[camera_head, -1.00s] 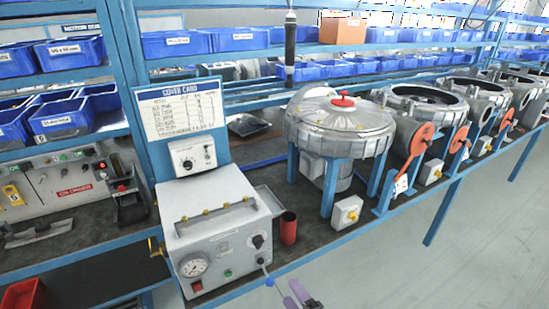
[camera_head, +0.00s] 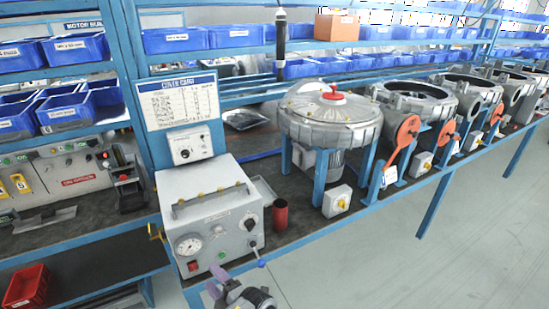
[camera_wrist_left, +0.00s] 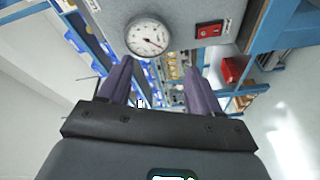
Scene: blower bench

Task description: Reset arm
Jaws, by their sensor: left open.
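My left gripper (camera_head: 218,283) is at the bottom edge of the head view, in front of the grey test box (camera_head: 212,222) on the bench. Its purple fingers and part of its dark body show. In the left wrist view my left gripper (camera_wrist_left: 157,85) has its two purple fingers apart with nothing between them. The box's pressure gauge (camera_wrist_left: 149,36) and red switch (camera_wrist_left: 209,30) show beyond the fingertips. My right gripper is in neither view.
A blue bench (camera_head: 300,232) carries a round blower housing (camera_head: 331,118) and a dark red cup (camera_head: 280,216). A small lever with a blue knob (camera_head: 261,264) sticks out from the box front. A red bin (camera_head: 26,286) sits lower left. The floor at right is clear.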

